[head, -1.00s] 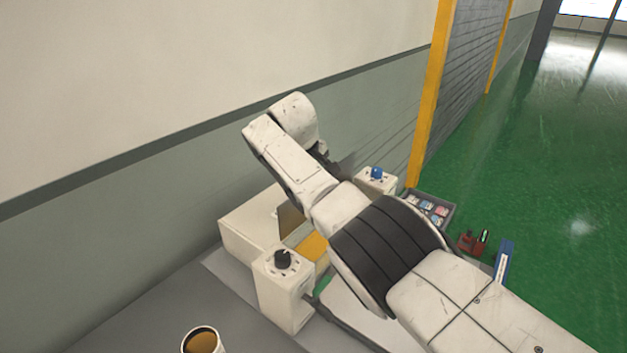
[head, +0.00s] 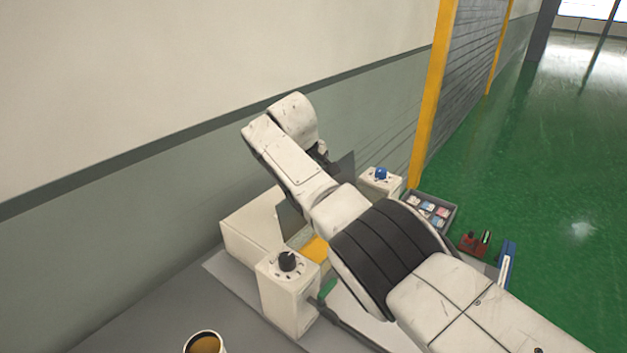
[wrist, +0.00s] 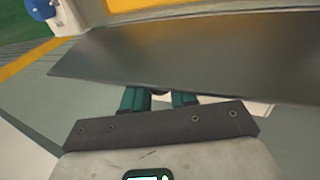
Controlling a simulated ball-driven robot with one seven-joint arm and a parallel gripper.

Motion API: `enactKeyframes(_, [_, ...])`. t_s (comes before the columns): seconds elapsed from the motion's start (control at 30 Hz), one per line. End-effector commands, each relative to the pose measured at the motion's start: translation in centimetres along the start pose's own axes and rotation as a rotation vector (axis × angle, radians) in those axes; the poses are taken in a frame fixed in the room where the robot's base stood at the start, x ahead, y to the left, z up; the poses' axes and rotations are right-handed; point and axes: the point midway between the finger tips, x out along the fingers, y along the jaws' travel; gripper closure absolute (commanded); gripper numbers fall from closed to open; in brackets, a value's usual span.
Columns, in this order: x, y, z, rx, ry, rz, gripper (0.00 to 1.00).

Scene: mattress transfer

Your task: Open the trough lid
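The trough lid is a dark grey flat plate. It stands raised at a steep tilt in the head view, showing on both sides of my arm, with its right part (head: 346,168) clearest. In the wrist view the lid (wrist: 190,55) spans the upper picture. My gripper (wrist: 165,99) has two teal fingers with a small gap, right at the lid's near edge; their tips are hidden behind the plate, so its grip is unclear. In the head view my arm hides the gripper. Yellow (head: 314,248) shows at the trough below the lid.
A white block with a black dial (head: 287,261) stands at the near side, and one with a blue knob (head: 381,174) at the far side. A cup (head: 205,343) is at the bottom. A parts tray (head: 430,209) and red tool (head: 474,243) lie right. A wall runs behind.

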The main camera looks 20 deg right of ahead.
Motion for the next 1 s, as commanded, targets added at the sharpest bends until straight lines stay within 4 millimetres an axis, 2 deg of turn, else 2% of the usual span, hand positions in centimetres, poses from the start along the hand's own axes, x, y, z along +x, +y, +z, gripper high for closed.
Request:
enactKeyframes(0.03, [0.1,-0.3,-0.1,-0.002,0.005,-0.004,0.72])
enactKeyframes(0.27, [0.1,-0.2,-0.1,-0.001,0.002,-0.002,0.51])
enactKeyframes(0.63, [-0.5,-0.1,-0.1,-0.001,0.003,-0.001,0.51])
enactKeyframes(0.87, [-3.1,-0.1,-0.1,-0.001,0.006,-0.001,0.51])
enactKeyframes(1.0, [-6.0,-0.2,-0.2,-0.001,0.007,0.0,0.51])
